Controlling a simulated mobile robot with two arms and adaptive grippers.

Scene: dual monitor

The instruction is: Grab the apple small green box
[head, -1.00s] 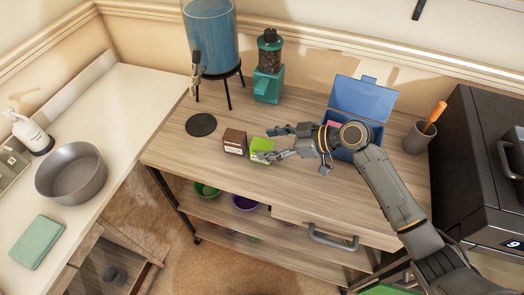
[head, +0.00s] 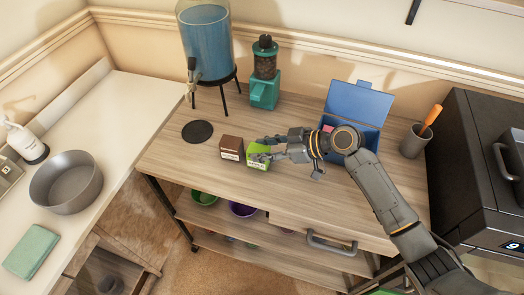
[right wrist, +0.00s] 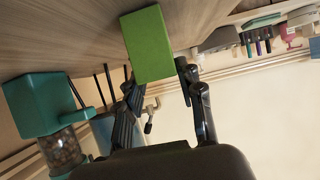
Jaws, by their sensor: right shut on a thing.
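The small green box (head: 258,157) is on or just above the wooden table, right beside a brown box (head: 231,148). My right gripper (head: 264,150) reaches in from the right and is shut on the green box, with its fingers around it. In the right wrist view the green box (right wrist: 148,45) sits at the fingertips of my right gripper (right wrist: 160,88). I cannot tell whether its underside touches the table. My left gripper is not in view.
A blue open box (head: 357,104) stands behind my right arm. A teal grinder (head: 264,90), a blue water dispenser (head: 206,45) and a black round mat (head: 197,131) are farther back. A cup (head: 414,142) and black machine (head: 480,150) are at right. The table's front left is clear.

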